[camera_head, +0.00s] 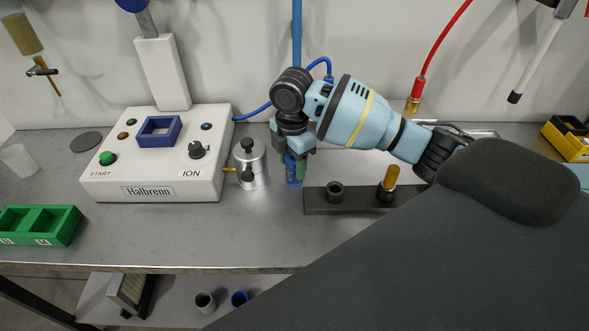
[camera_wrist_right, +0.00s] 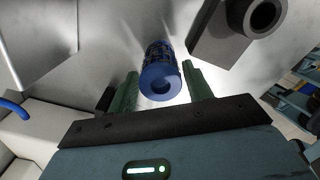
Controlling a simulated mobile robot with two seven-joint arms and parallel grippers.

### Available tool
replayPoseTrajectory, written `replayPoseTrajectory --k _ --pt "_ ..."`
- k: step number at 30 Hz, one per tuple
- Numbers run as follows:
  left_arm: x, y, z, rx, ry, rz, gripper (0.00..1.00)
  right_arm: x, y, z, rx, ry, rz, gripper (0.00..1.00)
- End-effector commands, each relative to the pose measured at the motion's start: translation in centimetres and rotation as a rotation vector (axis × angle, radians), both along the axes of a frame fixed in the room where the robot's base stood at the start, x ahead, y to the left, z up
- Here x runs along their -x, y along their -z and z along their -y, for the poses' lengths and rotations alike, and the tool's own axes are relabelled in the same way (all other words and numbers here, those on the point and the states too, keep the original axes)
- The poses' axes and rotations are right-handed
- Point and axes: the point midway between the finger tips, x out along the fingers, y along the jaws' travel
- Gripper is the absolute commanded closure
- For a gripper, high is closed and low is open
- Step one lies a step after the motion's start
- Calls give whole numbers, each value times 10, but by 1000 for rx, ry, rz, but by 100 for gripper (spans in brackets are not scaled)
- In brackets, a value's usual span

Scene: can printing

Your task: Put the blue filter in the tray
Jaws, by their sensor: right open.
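The blue filter (camera_head: 292,178) is a small ribbed blue cylinder on the bench, apparently upright, between the steel cylinder and the black holder. My right gripper (camera_head: 297,163) is right over it and partly hides it. In the right wrist view, the filter (camera_wrist_right: 158,76) shows its round end with a hole, between the green fingers of my right gripper (camera_wrist_right: 161,78). The fingers are open, with a gap on both sides. The green tray (camera_head: 70,228) lies at the left front of the bench and has two compartments that look empty. My left gripper is not in view.
A white Halbrenn console (camera_head: 210,170) stands between the tray and the filter. A steel cylinder (camera_head: 250,165) is close left of my right gripper. A black holder (camera_head: 318,202) lies to the right, bearing a yellow-topped piece (camera_head: 389,179). Bench in front of the console is clear.

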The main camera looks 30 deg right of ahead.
Motion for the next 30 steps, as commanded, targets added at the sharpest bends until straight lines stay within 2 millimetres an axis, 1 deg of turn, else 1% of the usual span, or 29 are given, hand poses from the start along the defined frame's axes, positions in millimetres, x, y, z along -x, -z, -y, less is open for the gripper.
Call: replayPoseTrajectory --k 1,3,7,10,16,24,25,26,30 --pt "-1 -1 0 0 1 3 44 2 8 3 2 3 -3 50" --pt "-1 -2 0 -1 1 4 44 2 18 4 1 2 -2 50" --pt "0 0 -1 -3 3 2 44 2 31 3 0 0 0 50" --pt "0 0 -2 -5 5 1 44 2 35 3 1 0 1 50" --pt "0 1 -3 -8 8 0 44 1 35 3 1 0 2 50" --pt "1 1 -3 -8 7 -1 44 1 35 3 1 0 1 84" --pt "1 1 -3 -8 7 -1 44 1 35 3 0 0 2 84" --pt "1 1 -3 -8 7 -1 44 1 35 3 0 0 2 88" --pt "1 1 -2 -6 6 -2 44 1 34 3 0 0 2 88"
